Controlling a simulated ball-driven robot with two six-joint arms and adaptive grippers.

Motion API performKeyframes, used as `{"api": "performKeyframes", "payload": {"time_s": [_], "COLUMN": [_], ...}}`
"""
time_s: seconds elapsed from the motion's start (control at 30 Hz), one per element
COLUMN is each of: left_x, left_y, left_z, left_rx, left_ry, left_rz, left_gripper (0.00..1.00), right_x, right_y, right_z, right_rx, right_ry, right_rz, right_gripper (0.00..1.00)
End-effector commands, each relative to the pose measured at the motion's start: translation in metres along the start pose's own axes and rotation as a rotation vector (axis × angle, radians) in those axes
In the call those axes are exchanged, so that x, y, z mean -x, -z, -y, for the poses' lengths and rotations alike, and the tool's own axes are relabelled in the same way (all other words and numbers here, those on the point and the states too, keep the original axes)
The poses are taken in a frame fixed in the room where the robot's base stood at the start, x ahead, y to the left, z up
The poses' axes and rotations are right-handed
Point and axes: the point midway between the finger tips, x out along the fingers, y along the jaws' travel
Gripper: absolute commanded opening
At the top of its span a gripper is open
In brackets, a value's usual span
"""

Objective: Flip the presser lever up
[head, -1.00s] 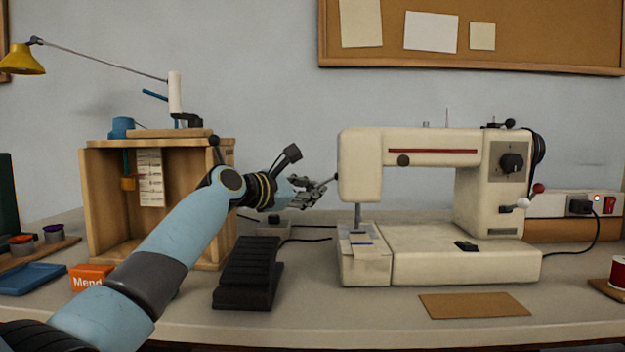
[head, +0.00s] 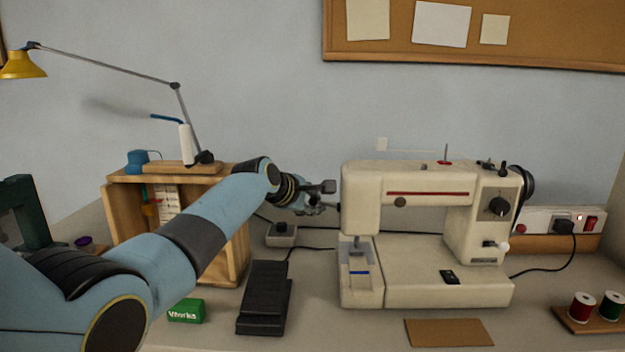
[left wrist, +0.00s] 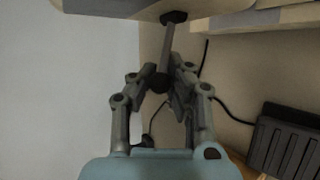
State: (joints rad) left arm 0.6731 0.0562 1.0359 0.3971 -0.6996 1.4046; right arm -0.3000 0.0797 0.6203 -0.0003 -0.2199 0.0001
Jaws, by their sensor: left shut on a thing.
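The cream sewing machine (head: 365,190) stands on the table in the head view. Its presser lever (left wrist: 168,48), a thin grey rod with a dark ball end, comes out of a dark mount on the machine in the left wrist view. My left gripper (head: 324,205) is at the left end of the machine's head. In the left wrist view its fingers (left wrist: 160,80) are closed around the lever near the ball end. In the head view the gripper mostly hides the lever. The presser foot area (head: 357,246) is below the head. My right gripper is not in view.
A black foot pedal (head: 265,298) and a green box (head: 185,311) are in front of the wooden cubby (head: 240,250). A brown card (head: 448,332) lies before the machine. Thread spools (head: 583,307) stand at right. A power strip (head: 545,219) is behind.

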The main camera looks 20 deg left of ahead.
Motion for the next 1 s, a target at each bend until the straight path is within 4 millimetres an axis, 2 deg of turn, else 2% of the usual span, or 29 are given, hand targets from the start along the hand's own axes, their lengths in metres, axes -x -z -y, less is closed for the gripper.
{"api": "performKeyframes", "payload": {"time_s": [0.03,0.3,0.5,0.97,1.0], "left_x": [0.006,0.006,0.005,0.005,0.005], "left_y": [-0.005,-0.008,-0.009,-0.009,-0.009], "left_z": [-0.013,-0.017,-0.017,-0.017,-0.017], "left_rx": [-0.022,-0.123,-0.158,-0.165,-0.165], "left_ry": [0.004,0.051,0.067,0.07,0.069], "left_rz": [-0.015,-0.089,-0.114,-0.12,-0.12], "left_gripper": [0.0,0.0,0.0,0.0,0.13], "right_x": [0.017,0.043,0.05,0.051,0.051], "right_y": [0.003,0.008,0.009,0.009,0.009], "right_z": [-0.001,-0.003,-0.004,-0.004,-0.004], "right_rx": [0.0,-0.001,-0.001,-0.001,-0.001], "right_ry": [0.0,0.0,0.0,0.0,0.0], "right_rz": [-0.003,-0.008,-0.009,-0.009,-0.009], "right_gripper": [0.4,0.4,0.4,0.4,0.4]}}
